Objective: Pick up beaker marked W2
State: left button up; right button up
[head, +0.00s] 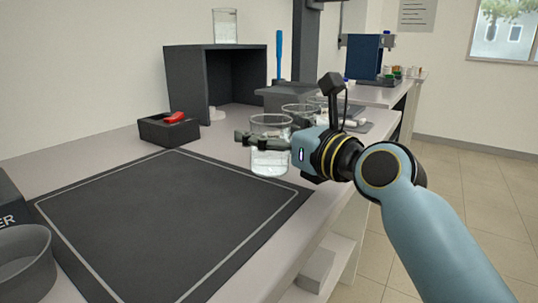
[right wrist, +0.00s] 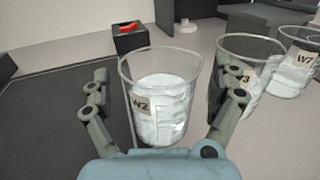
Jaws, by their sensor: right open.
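The beaker marked W2 (right wrist: 160,100) is clear glass with whitish contents and stands upright. In the right wrist view it sits between the two open fingers of my right gripper (right wrist: 165,105), and its label shows at the left. In the head view the same beaker (head: 270,160) stands beside the dark mat's far right corner, partly behind the gripper (head: 265,140). I cannot tell whether either finger touches the glass. My left gripper is not seen.
Close to the right finger stands another beaker (right wrist: 250,65), its label ending in 3, and beyond it one marked W7 (right wrist: 300,60). A dark block with a red item (head: 172,127) stands behind the mat (head: 170,215). The mat is bare. The bench's edge is at the right.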

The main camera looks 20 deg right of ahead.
jog(key=shift+w+a, duration=0.1)
jog(key=shift+w, duration=0.15)
jog(key=shift+r, duration=0.1)
jog(key=c, duration=1.5)
